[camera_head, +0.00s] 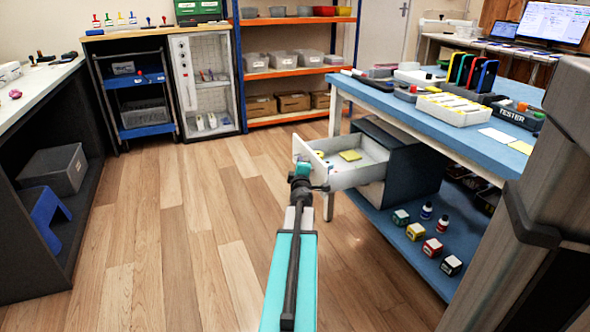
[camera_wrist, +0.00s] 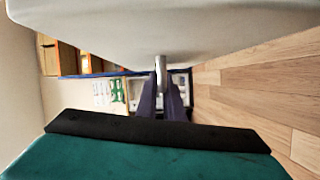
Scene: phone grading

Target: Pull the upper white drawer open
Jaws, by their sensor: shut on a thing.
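The upper white drawer (camera_head: 347,174) stands pulled out to the left from a dark cabinet (camera_head: 405,165) under the blue table. Its inside shows in the head view, with a yellow item (camera_head: 350,155) and small things in it. In the wrist view its pale front (camera_wrist: 160,30) fills the top. My gripper (camera_wrist: 167,95) is shut on the drawer's metal handle (camera_wrist: 160,68), its dark fingers on either side. In the head view my teal and dark wrist (camera_head: 301,172) is at the drawer front and hides the handle and fingertips.
The blue table (camera_head: 440,118) carries trays and a tester above the drawer. Its lower shelf (camera_head: 400,240) holds several small boxes and bottles. Open wood floor (camera_head: 200,230) lies left of the drawer. A dark-sided bench (camera_head: 90,180) stands far left.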

